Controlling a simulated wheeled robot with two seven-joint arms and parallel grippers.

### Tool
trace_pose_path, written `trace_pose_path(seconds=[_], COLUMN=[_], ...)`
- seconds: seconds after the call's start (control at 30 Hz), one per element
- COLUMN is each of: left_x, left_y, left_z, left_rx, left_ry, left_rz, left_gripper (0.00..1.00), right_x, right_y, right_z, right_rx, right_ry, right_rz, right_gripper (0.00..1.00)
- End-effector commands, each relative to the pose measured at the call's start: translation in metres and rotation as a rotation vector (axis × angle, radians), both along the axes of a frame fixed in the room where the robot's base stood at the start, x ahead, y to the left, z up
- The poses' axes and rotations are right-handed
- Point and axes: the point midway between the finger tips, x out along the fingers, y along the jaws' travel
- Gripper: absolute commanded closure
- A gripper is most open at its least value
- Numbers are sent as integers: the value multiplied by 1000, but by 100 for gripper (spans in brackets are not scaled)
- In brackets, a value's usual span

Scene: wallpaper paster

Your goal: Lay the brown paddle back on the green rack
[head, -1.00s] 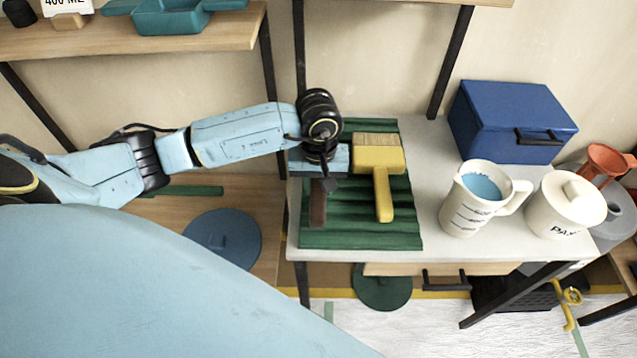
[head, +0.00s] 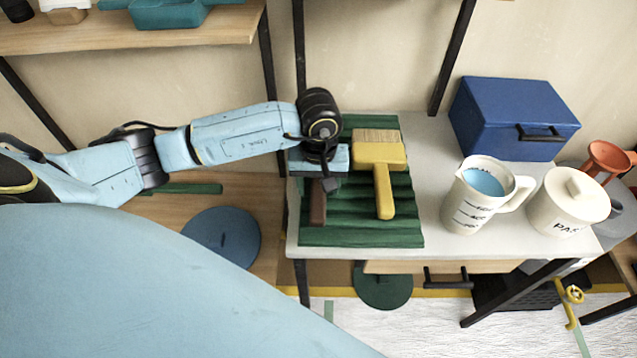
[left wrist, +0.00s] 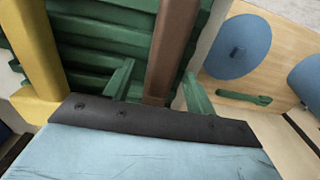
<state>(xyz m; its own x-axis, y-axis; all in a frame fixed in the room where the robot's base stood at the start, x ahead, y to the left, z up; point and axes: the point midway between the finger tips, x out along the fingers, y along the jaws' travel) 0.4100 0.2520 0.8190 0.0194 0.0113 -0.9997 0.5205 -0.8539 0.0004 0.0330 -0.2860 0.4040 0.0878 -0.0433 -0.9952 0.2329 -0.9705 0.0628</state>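The green rack (head: 375,237) lies on the white table, with ridges across its top. The brown paddle (head: 317,205) is at the rack's left side, partly covered by my left wrist in the head view. My left gripper (head: 325,185) points down over it. In the left wrist view, its two green fingers (left wrist: 157,88) stand on either side of the brown handle (left wrist: 175,40), with a visible gap on the left. The paddle seems to rest on the rack, but contact underneath is hidden. My right gripper is not in view.
A yellow brush (head: 383,185) lies on the rack just right of the paddle. A measuring jug (head: 470,205) with blue liquid, a white lidded pot (head: 565,205) and a blue box (head: 512,115) stand to the right. A wooden shelf (head: 200,42) is at upper left.

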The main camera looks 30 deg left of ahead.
Motion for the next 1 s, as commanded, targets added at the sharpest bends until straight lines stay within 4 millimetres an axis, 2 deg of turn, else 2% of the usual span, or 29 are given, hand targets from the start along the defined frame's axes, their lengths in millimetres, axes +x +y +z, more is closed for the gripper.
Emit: trace_pose_path(seconds=[0.33, 0.5, 0.8, 1.0], left_x=[0, 0, -1, -2], left_y=[0, 0, -1, -1], left_z=[0, 37, 105, 128], left_rx=[0, 1, 0, 0], left_ry=[1, -5, -4, -1], left_rz=[0, -2, 0, 0], left_gripper=[44, 44, 44, 44], right_x=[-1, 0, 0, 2], right_y=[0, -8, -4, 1], right_z=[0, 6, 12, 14], right_rx=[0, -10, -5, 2], right_ry=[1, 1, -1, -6], right_rz=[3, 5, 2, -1], right_gripper=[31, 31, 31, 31])
